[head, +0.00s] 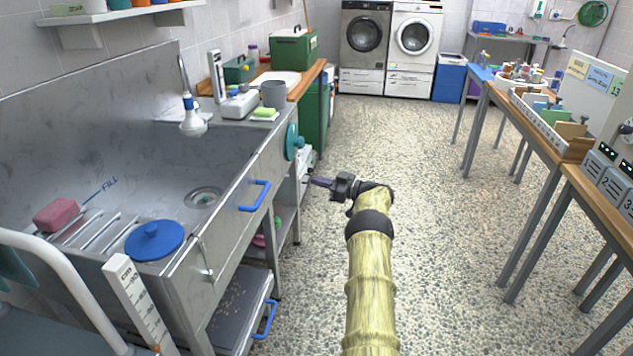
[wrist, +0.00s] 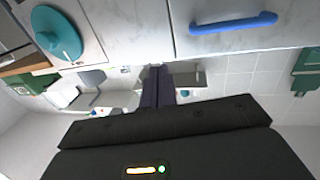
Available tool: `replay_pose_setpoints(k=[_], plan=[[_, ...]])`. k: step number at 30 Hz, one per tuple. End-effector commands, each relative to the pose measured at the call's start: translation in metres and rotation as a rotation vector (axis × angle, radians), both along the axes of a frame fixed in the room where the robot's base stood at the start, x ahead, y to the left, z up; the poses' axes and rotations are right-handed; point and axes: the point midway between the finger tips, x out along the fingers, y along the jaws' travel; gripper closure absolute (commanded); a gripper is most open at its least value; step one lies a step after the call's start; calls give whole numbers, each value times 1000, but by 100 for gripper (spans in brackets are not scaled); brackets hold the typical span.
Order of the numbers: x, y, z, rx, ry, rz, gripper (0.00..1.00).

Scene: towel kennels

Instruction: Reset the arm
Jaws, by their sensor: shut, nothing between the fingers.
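My gripper (head: 312,181) is at the end of my yellow-sleeved arm, right of the steel sink unit's front. Its dark fingers point left toward the unit and are shut with nothing between them. In the wrist view the closed fingers (wrist: 157,88) show above the dark gripper body. The steel sink unit (head: 228,200) has a blue handle (head: 255,196) on its front, left of the gripper. That blue handle (wrist: 234,23) also shows at the top of the wrist view. I cannot tell from these views whether the fingertips touch anything.
A teal round knob (head: 293,142) sticks out from the unit's front. A lower drawer with a blue handle (head: 265,320) stands out below. Tables with a long tray (head: 545,124) line the right side. The speckled floor (head: 430,200) between is clear, back to two washing machines (head: 412,45).

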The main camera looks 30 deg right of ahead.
Motion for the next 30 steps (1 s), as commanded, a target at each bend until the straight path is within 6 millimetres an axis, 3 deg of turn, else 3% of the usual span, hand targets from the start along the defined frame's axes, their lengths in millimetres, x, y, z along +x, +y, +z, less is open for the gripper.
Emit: replay_pose_setpoints(k=[10,14,23,30], plan=[[-3,-7,0,0,0,-10,100],[4,-4,9,-1,-11,-38,100],[41,4,80,-11,-51,-359,100],[36,28,114,-14,54,-630,100]])
